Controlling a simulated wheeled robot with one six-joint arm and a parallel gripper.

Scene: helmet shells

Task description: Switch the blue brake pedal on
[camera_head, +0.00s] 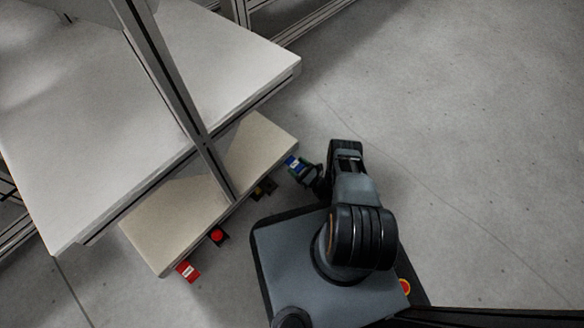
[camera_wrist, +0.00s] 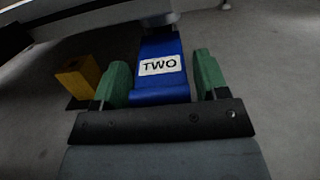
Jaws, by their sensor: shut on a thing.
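The blue brake pedal (camera_wrist: 165,68) has a white label reading "TWO" and fills the middle of the wrist view. It also shows in the head view (camera_head: 292,162), at the right end of the low beige shelf. My gripper (camera_wrist: 163,85) has green fingers, one on each side of the pedal, and is shut on it. In the head view my gripper (camera_head: 303,171) is at the pedal, beside the shelf's front edge. The pedal's mount and hinge are mostly hidden.
A yellow block (camera_wrist: 79,77) stands left of my gripper. A red button (camera_head: 217,236) and a red pedal (camera_head: 187,271) sit farther along the beige shelf (camera_head: 165,232). A white tabletop (camera_head: 90,110) and a metal post (camera_head: 165,80) are above. Open floor lies right.

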